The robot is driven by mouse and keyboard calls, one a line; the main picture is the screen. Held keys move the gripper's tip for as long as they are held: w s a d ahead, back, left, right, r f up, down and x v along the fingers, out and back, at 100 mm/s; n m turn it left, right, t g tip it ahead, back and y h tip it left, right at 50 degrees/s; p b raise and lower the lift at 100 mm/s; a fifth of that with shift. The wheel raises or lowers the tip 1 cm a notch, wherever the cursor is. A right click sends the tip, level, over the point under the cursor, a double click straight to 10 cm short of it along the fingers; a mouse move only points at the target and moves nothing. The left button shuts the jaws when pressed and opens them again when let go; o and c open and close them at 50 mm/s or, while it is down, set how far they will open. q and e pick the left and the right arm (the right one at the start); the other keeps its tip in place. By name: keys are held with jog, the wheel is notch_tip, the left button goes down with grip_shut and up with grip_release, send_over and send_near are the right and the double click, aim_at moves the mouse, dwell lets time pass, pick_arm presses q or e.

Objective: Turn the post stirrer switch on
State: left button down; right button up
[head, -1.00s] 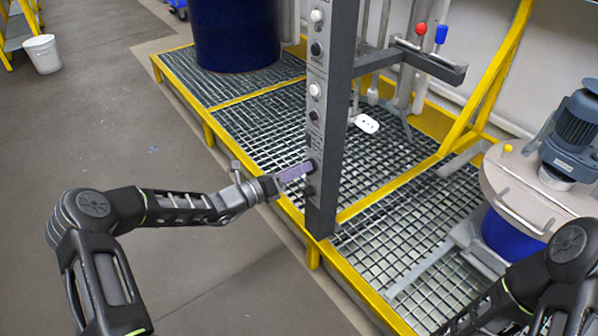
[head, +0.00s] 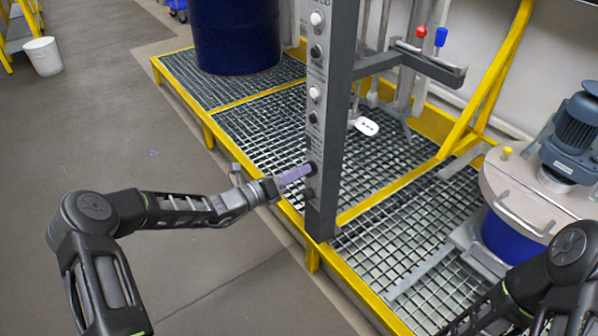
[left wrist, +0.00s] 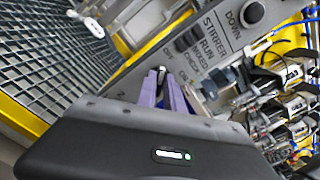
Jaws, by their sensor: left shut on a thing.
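The grey control post (head: 323,200) stands upright on the platform's front edge. The small dark stirrer switch (head: 312,168) is on its lower front face. My left gripper (head: 308,169) reaches it from the left, its purple fingers closed on the knob. In the left wrist view the fingertips (left wrist: 161,76) meet at the switch, between the OFF and ON labels on the grey panel (left wrist: 215,45). The fingers hide most of the knob, so I cannot tell its setting. My right arm shows at the lower right; its gripper is out of view.
Several more buttons (head: 316,52) sit higher on the post. A DOWN button (left wrist: 252,12) is close to the switch. A drum with a motor lid (head: 530,200) stands right on the grating (head: 400,190).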

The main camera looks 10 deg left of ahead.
pick_arm(q)
jog(key=shift+m+p, duration=0.3)
jog(key=shift+m, duration=0.1)
jog(key=m+p, duration=0.1)
jog(key=m, duration=0.4)
jog(key=m+p, duration=0.1)
jog(key=m, duration=0.4)
jog(key=m+p, duration=0.1)
jog(key=m, duration=0.4)
jog(key=shift+s+d+f, duration=0.1)
jog(key=shift+s+d, duration=0.2)
dwell(0.5)
jog(key=c, duration=1.5)
grip_release()
jog(key=shift+o, duration=0.2)
